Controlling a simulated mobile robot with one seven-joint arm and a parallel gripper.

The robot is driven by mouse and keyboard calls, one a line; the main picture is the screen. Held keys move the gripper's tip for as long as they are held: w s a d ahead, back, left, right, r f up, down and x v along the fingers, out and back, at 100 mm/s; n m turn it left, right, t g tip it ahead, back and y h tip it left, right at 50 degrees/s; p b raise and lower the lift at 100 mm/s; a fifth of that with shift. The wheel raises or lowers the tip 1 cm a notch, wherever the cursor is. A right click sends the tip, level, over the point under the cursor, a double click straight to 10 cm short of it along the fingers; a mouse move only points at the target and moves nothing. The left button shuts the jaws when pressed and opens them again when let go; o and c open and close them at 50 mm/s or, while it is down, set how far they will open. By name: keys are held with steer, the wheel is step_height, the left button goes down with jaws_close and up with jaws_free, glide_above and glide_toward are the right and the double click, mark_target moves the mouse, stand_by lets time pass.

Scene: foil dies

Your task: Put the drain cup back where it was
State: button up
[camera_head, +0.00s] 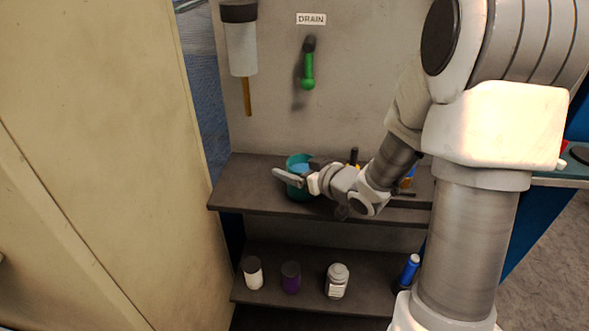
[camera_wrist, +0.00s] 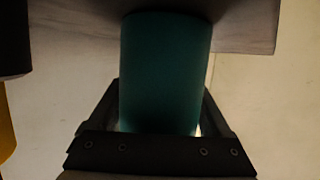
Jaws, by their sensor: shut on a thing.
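The teal drain cup (camera_head: 293,191) is at the left part of the upper shelf, below the wall fittings. A lighter blue patch shows inside its mouth. My gripper (camera_head: 299,177) reaches in from the right and is shut on the cup, which looks upright. In the wrist view the cup (camera_wrist: 165,70) fills the space between the fingers of my gripper (camera_wrist: 160,112). I cannot tell whether its base touches the shelf.
The upper shelf (camera_head: 243,190) has free room left of the cup. A black-topped item (camera_head: 354,156) stands behind my wrist. A clear cylinder (camera_head: 242,50) with a brown tube and a green drain handle (camera_head: 308,75) hang above. Several bottles stand on the lower shelf (camera_head: 312,264).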

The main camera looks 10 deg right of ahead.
steer(key=shift+f, duration=0.2)
steer(key=o, duration=1.4)
steer(key=shift+c, duration=0.2)
steer(key=shift+r, duration=0.1)
